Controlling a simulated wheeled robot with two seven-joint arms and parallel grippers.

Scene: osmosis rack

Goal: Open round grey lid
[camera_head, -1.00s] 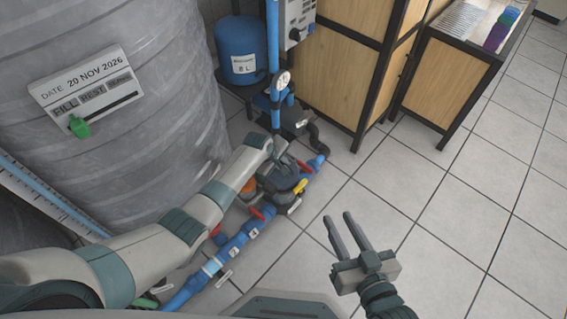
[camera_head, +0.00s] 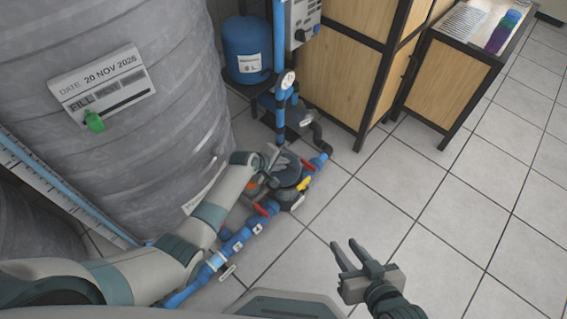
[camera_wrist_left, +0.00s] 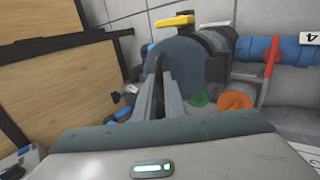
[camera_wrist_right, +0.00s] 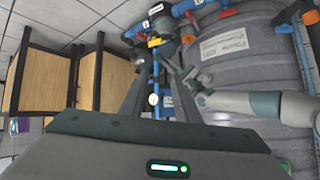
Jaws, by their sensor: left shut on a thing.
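The round grey lid (camera_head: 289,170) is a dark disc on the pipework by the big tank, seen partly behind my left gripper. In the left wrist view the lid (camera_wrist_left: 192,68) faces the camera beside a dark round housing. My left gripper (camera_head: 274,160) is at the lid's near-left side. Its fingers (camera_wrist_left: 163,75) are close together and shut on the lid's edge; the exact contact is partly hidden. My right gripper (camera_head: 352,252) is open and empty over the floor at the lower right, and its parted fingers also show in the right wrist view (camera_wrist_right: 150,95).
The large grey tank (camera_head: 120,130) stands at the left. Blue pipes (camera_head: 235,243) with red valve handles (camera_head: 267,208) and a yellow handle (camera_head: 302,184) surround the lid. A blue vessel (camera_head: 246,50) and a wooden cabinet (camera_head: 345,75) stand behind. Tiled floor at right is free.

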